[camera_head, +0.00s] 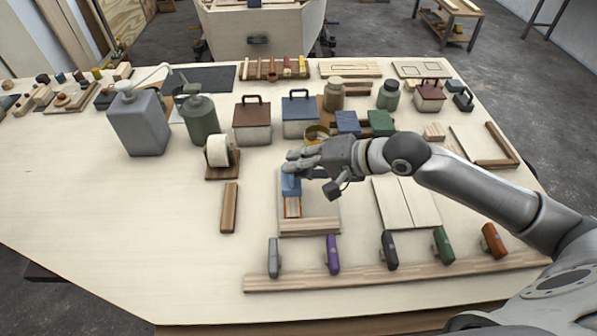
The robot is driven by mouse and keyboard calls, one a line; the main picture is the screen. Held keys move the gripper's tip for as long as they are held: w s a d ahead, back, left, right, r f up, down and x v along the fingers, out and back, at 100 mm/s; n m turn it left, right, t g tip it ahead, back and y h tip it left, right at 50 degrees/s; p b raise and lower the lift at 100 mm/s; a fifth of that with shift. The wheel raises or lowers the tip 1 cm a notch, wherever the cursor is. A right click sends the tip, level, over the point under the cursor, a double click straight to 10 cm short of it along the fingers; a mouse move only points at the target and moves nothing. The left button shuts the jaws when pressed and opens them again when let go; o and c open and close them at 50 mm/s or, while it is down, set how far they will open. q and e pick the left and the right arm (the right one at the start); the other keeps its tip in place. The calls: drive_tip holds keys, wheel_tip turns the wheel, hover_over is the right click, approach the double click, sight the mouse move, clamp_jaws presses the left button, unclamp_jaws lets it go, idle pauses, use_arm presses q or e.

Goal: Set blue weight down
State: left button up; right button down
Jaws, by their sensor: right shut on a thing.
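My right gripper (297,166) reaches in from the right and is shut on the blue weight (291,187), a small blue block. The blue weight is at the left inside of a light wooden frame (310,226), just above or on a brown wooden piece (292,207); I cannot tell whether it touches. The gripper fingers cover the top of the weight. My left gripper is not in view.
Near the frame stand a tape roll (218,151), a blue box with a handle (300,115) and pale boards (406,203). A front rail (390,275) carries several coloured handles. The table's left front is clear.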

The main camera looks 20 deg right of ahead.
drive_tip(key=shift+w+f, duration=0.35)
drive_tip(key=shift+w, duration=0.05)
wheel_tip(320, 180, down, 2)
drive_tip(key=shift+w+d+f+p, duration=0.1)
drive_tip(key=shift+w+p, duration=0.05)
drive_tip(key=shift+p, duration=0.25)
drive_tip(key=shift+f, duration=0.6)
drive_tip(key=shift+f, duration=0.15)
drive_tip(key=c, duration=1.5)
unclamp_jaws()
drive_tip(key=shift+b+v, duration=0.35)
drive_tip(key=shift+v, duration=5.7)
